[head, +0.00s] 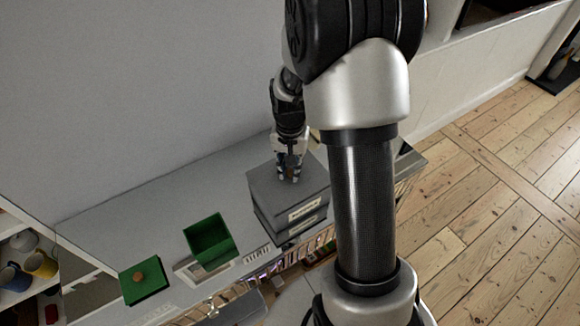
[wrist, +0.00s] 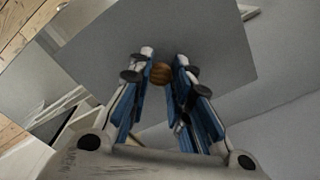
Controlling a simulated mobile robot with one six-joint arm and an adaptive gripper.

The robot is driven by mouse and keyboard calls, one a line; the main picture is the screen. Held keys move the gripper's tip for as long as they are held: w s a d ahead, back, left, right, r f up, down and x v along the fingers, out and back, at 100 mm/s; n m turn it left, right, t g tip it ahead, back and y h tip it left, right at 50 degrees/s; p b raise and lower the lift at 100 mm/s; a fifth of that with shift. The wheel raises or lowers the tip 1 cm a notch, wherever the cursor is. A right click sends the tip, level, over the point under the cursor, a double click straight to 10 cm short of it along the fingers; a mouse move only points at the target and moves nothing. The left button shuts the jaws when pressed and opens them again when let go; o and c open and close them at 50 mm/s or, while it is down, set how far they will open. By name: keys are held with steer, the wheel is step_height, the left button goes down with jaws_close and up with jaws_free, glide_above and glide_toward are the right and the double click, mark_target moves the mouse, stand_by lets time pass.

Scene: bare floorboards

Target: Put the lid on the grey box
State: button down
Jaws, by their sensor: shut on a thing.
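My gripper (head: 290,178) is shut on the wooden knob (wrist: 161,73) of the grey lid. The lid is a flat grey plate (wrist: 215,50) that fills much of the wrist view. In the head view the grey lid (head: 262,183) lies over the grey box (head: 270,225), which has pale labels on its front. The lid hides the box's opening. I cannot tell whether the lid rests on the rim or hangs just above it.
An open green box (head: 229,243) stands left of the grey box on the grey surface (head: 140,215). A green lid (head: 135,288) with a wooden knob lies farther left. Mugs (head: 40,264) sit on a shelf at far left. Wooden floor (head: 500,220) is clear at right.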

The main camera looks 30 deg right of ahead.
steer(key=shift+f, duration=0.35)
stand_by(0.6)
stand_by(0.3)
steer(key=c, duration=1.4)
jaws_free()
steer(key=shift+o, duration=0.6)
steer(key=o, duration=0.4)
steer(key=shift+c, duration=0.2)
steer(key=shift+r+p, duration=2.6)
steer(key=shift+r, duration=0.95)
